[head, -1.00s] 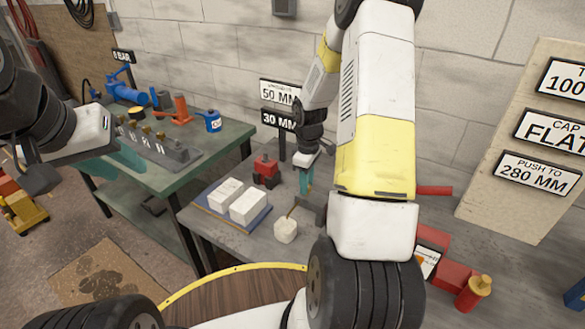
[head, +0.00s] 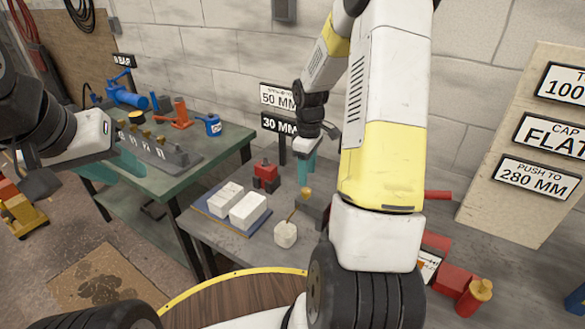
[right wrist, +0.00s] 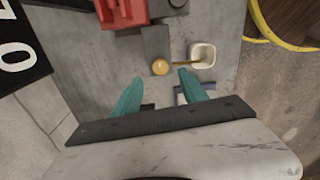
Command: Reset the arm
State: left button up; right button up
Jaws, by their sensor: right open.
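My right gripper (head: 306,172) hangs above the grey bench in the head view, close to the 30 MM sign. In the right wrist view (right wrist: 160,84) its two teal fingers stand apart with nothing between them. Just past the fingertips is a round yellow knob (right wrist: 160,67), with a white cup (right wrist: 203,55) beside it. My left gripper (head: 115,168) is at the left, in front of the green bench; its jaw gap is unclear. My right arm hides part of the grey bench.
Two white blocks (head: 248,210) sit on a blue-edged tray beside a red device (head: 266,175). A signboard (head: 530,150) stands at the right.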

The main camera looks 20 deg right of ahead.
jog(key=shift+r, duration=0.8)
